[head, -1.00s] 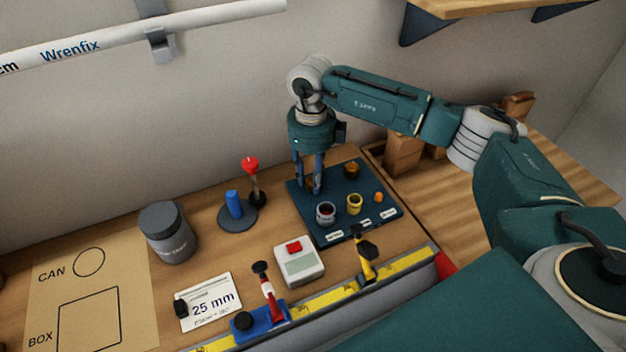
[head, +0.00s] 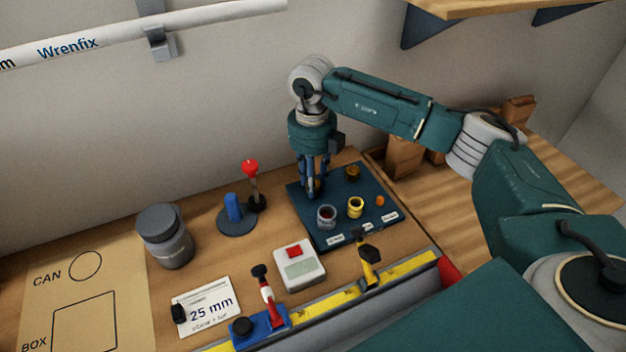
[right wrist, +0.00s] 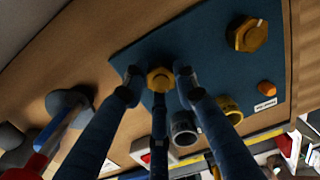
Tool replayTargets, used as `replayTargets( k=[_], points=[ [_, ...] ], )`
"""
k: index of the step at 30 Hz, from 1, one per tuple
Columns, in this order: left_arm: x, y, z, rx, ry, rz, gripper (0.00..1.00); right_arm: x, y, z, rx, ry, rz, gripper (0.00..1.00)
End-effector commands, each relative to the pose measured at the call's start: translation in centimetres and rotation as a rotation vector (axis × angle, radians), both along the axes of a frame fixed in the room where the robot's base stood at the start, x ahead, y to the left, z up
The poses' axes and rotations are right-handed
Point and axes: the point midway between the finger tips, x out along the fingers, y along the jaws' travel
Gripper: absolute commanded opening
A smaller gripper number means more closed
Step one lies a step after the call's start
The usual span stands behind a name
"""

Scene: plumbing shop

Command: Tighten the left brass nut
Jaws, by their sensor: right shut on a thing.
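The left brass nut (right wrist: 160,78) sits on the dark blue board (right wrist: 205,48), with the fingers of my right gripper (right wrist: 158,84) around it in the right wrist view. In the head view my right gripper (head: 313,190) points straight down at the back left of the board (head: 338,172), and its fingers mostly hide this nut. A second brass nut (right wrist: 247,35) stands apart on the board, and it also shows in the head view (head: 352,173). My left gripper is not in view.
A dark cup (head: 326,217), a yellow ring (head: 355,207) and an orange knob (head: 380,201) stand on the board near the gripper. A blue peg (head: 234,207), a red-topped stand (head: 251,167) and a grey jar (head: 166,237) are to the left. A yellow-edged rail (head: 330,302) runs along the front.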

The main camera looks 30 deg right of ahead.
Motion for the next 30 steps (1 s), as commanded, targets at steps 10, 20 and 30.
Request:
replayTargets(
  k=[10, 20, 30],
  points=[
    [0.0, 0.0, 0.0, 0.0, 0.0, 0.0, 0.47, 0.8, -0.1, 0.7, 0.002, -0.026, -0.007, 0.36],
    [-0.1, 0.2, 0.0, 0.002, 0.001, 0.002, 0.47, 0.4, -0.1, 0.4, 0.001, -0.014, -0.004, 0.47],
    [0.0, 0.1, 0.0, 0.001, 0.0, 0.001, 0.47, 0.6, -0.1, 5.2, 0.001, -0.017, -0.003, 0.47]
  ],
)
